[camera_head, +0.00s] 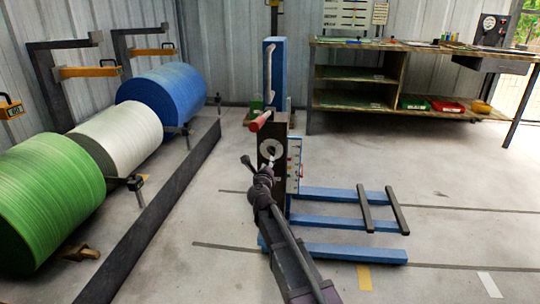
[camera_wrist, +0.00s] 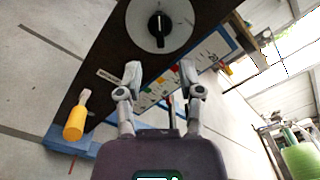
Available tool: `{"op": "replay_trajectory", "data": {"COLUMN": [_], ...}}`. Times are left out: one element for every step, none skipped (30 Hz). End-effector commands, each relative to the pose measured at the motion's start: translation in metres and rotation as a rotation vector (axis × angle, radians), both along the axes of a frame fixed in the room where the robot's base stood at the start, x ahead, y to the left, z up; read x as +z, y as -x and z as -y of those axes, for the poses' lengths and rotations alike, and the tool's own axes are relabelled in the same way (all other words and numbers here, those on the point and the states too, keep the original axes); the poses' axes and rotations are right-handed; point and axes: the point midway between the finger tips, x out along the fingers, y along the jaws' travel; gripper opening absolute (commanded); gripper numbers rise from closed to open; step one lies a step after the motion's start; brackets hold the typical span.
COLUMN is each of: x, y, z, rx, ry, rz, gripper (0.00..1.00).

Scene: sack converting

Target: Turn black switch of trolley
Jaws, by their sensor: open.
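The trolley (camera_head: 272,60) is a blue upright frame with low blue forks and a dark panel on its front. The black switch (camera_wrist: 160,30) is a dark knob on a round white dial; it stands close to upright in the wrist view. The dial (camera_head: 272,143) also shows in the head view, just above my gripper (camera_head: 268,168), which partly hides the panel. In the wrist view my gripper (camera_wrist: 160,70) is open, with its two fingers apart and nothing between them. The switch lies ahead of the fingertips, and no contact shows.
A red handle (camera_head: 260,121) sticks out above the dial. A yellow-orange handle (camera_wrist: 75,123) shows left of my fingers. Green (camera_head: 50,200), white (camera_head: 117,136) and blue (camera_head: 163,94) rolls lie at left behind a dark kerb. A workbench (camera_head: 400,102) stands at the back right.

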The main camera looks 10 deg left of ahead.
Motion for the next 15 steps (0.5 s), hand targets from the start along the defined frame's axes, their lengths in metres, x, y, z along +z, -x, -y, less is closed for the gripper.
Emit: {"op": "replay_trajectory", "data": {"x": [0.000,0.000,0.000,0.000,0.000,0.000,0.000,0.000,0.000,0.000,0.000,0.000,0.000,0.000,0.000], "y": [-0.012,-0.017,-0.023,-0.027,-0.032,-0.038,-0.042,-0.046,-0.051,-0.055,-0.058,-0.062,-0.065,-0.068,-0.070], "z": [0.000,0.000,0.000,0.000,0.000,0.000,0.000,0.000,0.001,0.001,0.001,0.002,0.002,0.002,0.002], "rx": [-0.001,-0.001,-0.001,-0.001,0.000,0.000,0.000,0.000,0.000,0.000,0.000,-0.001,-0.001,-0.001,0.000], "ry": [0.000,0.000,0.000,0.000,0.000,0.000,0.000,0.000,0.000,0.000,0.000,0.000,0.000,0.000,0.000], "rz": [0.000,0.000,0.000,0.000,0.000,0.000,0.000,0.000,0.000,0.000,0.000,0.000,0.000,0.000,0.000], "gripper": [0.49,0.49,0.49,0.49,0.49,0.49,0.49,0.49,0.49,0.49,0.49,0.49,0.49,0.49,0.49]}}
